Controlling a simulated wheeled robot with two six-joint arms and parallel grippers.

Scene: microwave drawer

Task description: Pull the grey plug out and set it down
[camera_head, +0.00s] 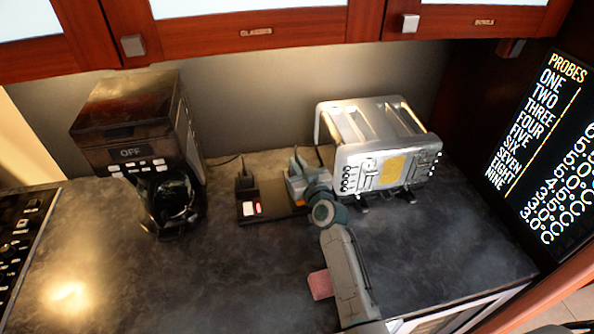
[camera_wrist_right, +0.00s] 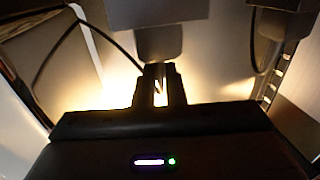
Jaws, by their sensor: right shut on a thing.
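The power strip (camera_head: 270,204) lies on the counter between the coffee maker and the toaster, with a red-lit switch at its left end. A black plug (camera_head: 244,181) stands in its left part. My right gripper (camera_head: 297,180) is at the strip's right end, shut on the grey plug (camera_wrist_right: 158,42), which shows just beyond the fingertips in the right wrist view. In the head view the gripper and wrist largely cover this plug. I cannot tell whether its prongs are in the socket. My left gripper is not in view.
The silver toaster (camera_head: 375,150) stands close to the right of my gripper. The coffee maker (camera_head: 140,130) with its dark carafe (camera_head: 172,203) stands left. A small pink pad (camera_head: 320,285) lies on the counter by my forearm. The front middle counter (camera_head: 220,280) is clear.

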